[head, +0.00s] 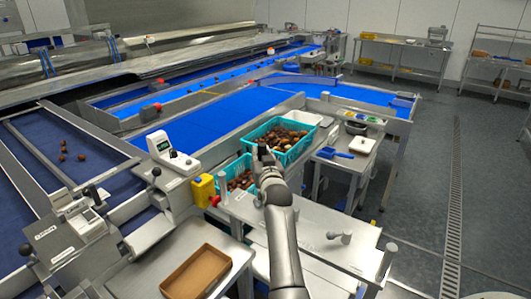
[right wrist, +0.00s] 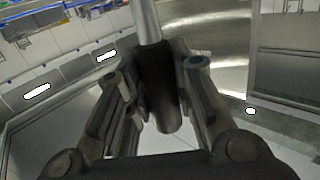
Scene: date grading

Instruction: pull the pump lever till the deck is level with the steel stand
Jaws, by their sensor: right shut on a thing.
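The pump lever shows in the right wrist view as a steel rod (right wrist: 147,22) with a black grip (right wrist: 157,88). My right gripper (right wrist: 155,100) is shut around that grip, one finger on each side. In the head view my right gripper (head: 265,154) is in front of a teal crate, and the lever is mostly hidden behind it. A pale flat top (head: 315,231) with short upright posts, perhaps the deck, lies beside my right forearm. A steel stand (head: 343,166) holding small items is behind it to the right. I cannot tell whether their heights match. My left gripper is not in view.
Teal crates (head: 309,145) of dates stand by the blue conveyor (head: 205,118). A brown tray (head: 197,272) lies on a table at the lower left. The floor at right is open.

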